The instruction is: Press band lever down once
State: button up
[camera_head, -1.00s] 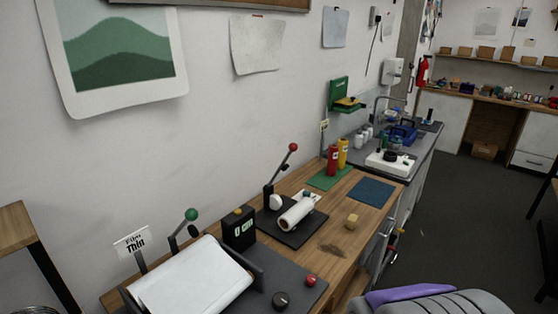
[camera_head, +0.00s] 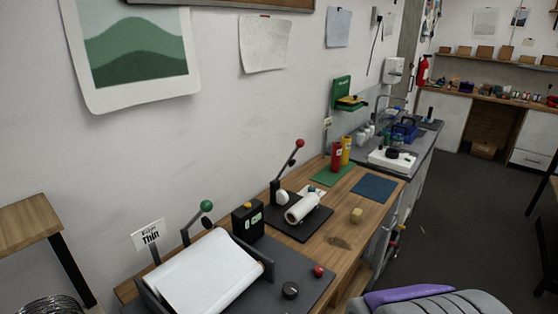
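Two levers stand on the wooden workbench (camera_head: 352,222) against the wall. One is a black lever with a red ball knob (camera_head: 300,143), raised and leaning right over a small press (camera_head: 280,193) with a white roll (camera_head: 302,206) on a dark base. The other lever has a green ball knob (camera_head: 207,206) and stands behind a wide film roller (camera_head: 205,270) with a white sheet. No readable label shows which is the band lever. My gripper is not in view.
A black box with a green display (camera_head: 247,222) stands between the levers. A black knob (camera_head: 290,290) and a red button (camera_head: 319,271) are on the front panel. Open floor (camera_head: 470,220) lies to the right.

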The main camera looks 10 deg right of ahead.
aim_at(300, 142)
jog(key=u, duration=0.25)
jog(key=i+l+u, duration=0.2)
jog(key=l+u, duration=0.15)
jog(key=i+l+u, duration=0.15)
jog(key=l+u, duration=0.2)
jog(key=i+l+u, duration=0.1)
jog(key=l+u, duration=0.25)
